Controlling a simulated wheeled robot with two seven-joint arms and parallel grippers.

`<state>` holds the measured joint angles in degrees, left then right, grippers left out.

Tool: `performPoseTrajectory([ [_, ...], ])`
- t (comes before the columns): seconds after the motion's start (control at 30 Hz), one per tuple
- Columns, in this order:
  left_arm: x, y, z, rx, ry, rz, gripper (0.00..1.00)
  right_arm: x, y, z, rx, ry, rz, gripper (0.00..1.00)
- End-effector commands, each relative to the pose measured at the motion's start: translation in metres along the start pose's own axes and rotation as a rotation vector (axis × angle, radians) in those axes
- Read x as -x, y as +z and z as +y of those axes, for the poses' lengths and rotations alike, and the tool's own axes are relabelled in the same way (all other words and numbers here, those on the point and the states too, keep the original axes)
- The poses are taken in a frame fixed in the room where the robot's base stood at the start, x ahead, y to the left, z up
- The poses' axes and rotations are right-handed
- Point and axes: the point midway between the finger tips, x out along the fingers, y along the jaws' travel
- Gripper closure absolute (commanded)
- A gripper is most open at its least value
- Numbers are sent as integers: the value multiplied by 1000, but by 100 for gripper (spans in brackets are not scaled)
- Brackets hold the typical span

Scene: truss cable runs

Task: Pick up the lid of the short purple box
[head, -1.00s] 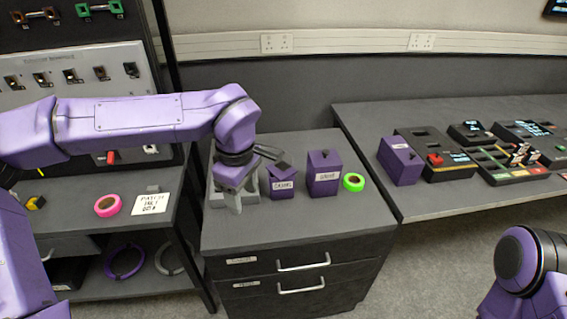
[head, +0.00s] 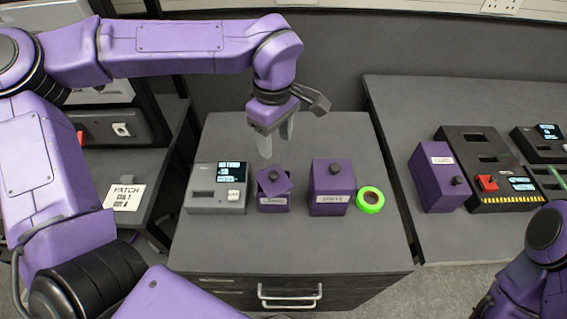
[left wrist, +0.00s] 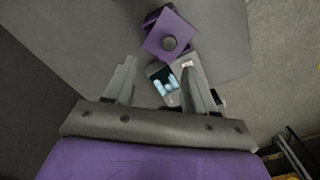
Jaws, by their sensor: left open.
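The short purple box (head: 272,203) stands on the grey cabinet top with a label on its front. Its purple lid (head: 273,181) has a dark round knob and sits askew on the box, turned and tilted. In the left wrist view the lid (left wrist: 170,36) shows from above, beyond the fingertips. My left gripper (head: 275,150) is open and empty, above and behind the lid, fingers pointing down. In the left wrist view its two fingers (left wrist: 160,85) are spread apart, with nothing between them. Part of my right arm shows at the lower right; its gripper is out of view.
A taller purple box (head: 331,190) with a knobbed lid stands right of the short one, beside a green tape roll (head: 369,199). A grey device with a screen (head: 216,189) stands on the left. The cabinet's front area is clear.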

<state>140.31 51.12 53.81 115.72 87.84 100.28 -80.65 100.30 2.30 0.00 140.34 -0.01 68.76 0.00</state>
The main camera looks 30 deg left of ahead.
Motion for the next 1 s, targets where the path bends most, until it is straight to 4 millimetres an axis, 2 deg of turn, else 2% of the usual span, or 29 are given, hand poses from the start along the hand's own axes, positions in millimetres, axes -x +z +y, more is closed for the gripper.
performPoseTrajectory([
  [0.1, -24, 0, -2, 0, -5, -1, 45, 2, 0, 0, 0, 1, -1, 57],
  [0.33, -54, 0, 0, -1, -9, -1, 45, 6, -2, 1, 1, 1, -2, 57],
  [0.5, -86, 0, -2, 0, -9, -2, 45, 11, -4, 1, 0, 0, -1, 57],
  [0.6, -95, 0, -2, -1, -5, -2, 45, 11, -4, 1, 0, 0, -1, 57],
  [0.8, -97, 0, -2, 0, -4, -1, 45, 11, -4, 1, 0, 1, -1, 57],
  [0.83, -97, 0, -2, 0, -4, -1, 48, 11, -4, 1, 0, 1, -1, 57],
  [1.0, -97, 0, -2, 0, -4, -1, 100, 11, -4, 1, 0, 1, -1, 57],
])
